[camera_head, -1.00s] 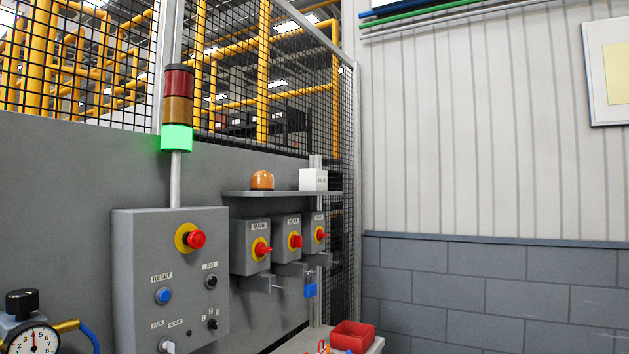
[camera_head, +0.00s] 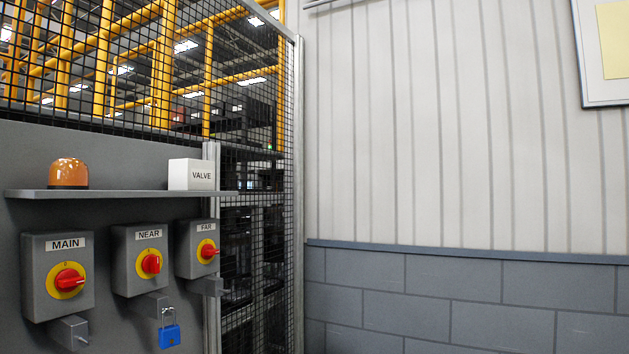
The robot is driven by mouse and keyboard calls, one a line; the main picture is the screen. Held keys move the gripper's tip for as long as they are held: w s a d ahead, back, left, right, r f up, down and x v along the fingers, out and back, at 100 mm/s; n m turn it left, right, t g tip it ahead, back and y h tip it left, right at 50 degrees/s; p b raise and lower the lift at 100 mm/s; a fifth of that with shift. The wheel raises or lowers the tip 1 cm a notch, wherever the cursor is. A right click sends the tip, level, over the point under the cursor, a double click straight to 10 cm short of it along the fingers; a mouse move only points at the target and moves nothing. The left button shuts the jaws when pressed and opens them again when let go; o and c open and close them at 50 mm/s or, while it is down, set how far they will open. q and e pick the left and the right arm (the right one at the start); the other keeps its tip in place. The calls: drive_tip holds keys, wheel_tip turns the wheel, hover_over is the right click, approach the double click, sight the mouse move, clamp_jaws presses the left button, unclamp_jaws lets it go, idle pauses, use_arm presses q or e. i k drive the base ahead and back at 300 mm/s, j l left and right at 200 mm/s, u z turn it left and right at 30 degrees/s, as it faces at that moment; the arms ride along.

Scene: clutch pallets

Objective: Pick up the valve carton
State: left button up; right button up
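Neither of my grippers shows in this view, so nothing is seen touching the carton.
An orange beacon (camera_head: 69,173) stands on the shelf left of the carton. Below hang the MAIN (camera_head: 58,275), NEAR (camera_head: 140,260) and FAR (camera_head: 197,248) switch boxes with red handles. A blue padlock (camera_head: 169,335) hangs under them. Mesh fencing (camera_head: 265,120) rises behind.

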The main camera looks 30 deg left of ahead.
sight(187, 174)
drive_tip(key=i+l, duration=0.1)
drive_tip(key=i, duration=0.45)
drive_tip(key=i+u, duration=0.1)
drive_tip(key=i, duration=0.5)
drive_tip(key=i+l, duration=0.2)
drive_tip(key=i, duration=0.35)
